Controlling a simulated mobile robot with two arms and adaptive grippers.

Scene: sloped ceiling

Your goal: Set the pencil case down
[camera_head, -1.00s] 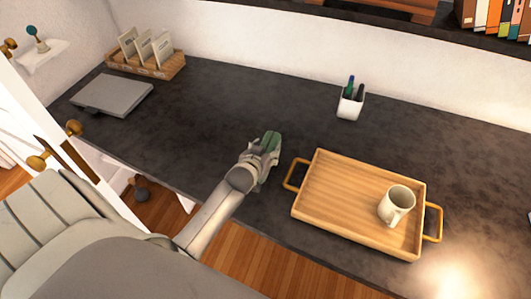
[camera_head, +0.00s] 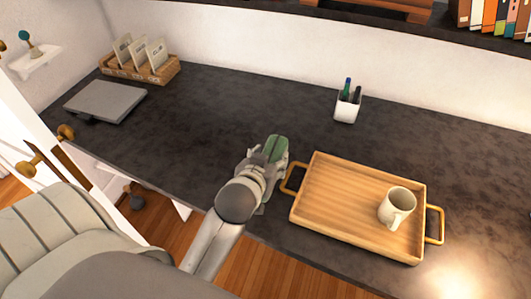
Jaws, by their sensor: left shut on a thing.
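A green pencil case (camera_head: 278,146) is in the jaws of my left gripper (camera_head: 267,158). The gripper is shut on it, and its fingers and wrist hide part of the case. The case is over the dark countertop (camera_head: 200,130), just left of the wooden tray's left handle. I cannot tell whether the case touches the counter. My right gripper does not show.
A wooden tray (camera_head: 330,217) with a white mug (camera_head: 397,207) stands right of the gripper. A white pen cup (camera_head: 347,108) stands behind. A grey laptop-like slab (camera_head: 105,101) and a wooden card holder (camera_head: 140,70) are at the left. The counter between is clear.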

